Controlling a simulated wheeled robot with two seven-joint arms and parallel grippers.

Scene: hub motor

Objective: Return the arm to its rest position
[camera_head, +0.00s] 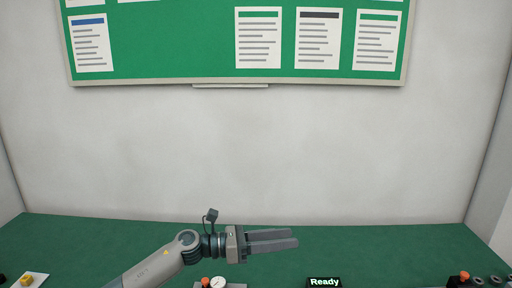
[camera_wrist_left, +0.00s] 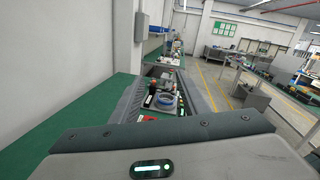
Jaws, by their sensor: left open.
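My left arm comes in from the lower left in the head view. Its gripper (camera_head: 295,239) points right, level above the green table (camera_head: 390,240), with its two fingers apart and nothing between them. The left wrist view looks out between the gripper fingers (camera_wrist_left: 165,100) along the table and into the room. My right gripper is in neither view.
A display reading "Ready" (camera_head: 324,282) stands at the table's front edge. A device with an orange knob and a gauge (camera_head: 217,282) is below the left gripper. A white tray with a yellow block (camera_head: 28,280) is at far left. A green notice board (camera_head: 170,45) hangs on the back wall.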

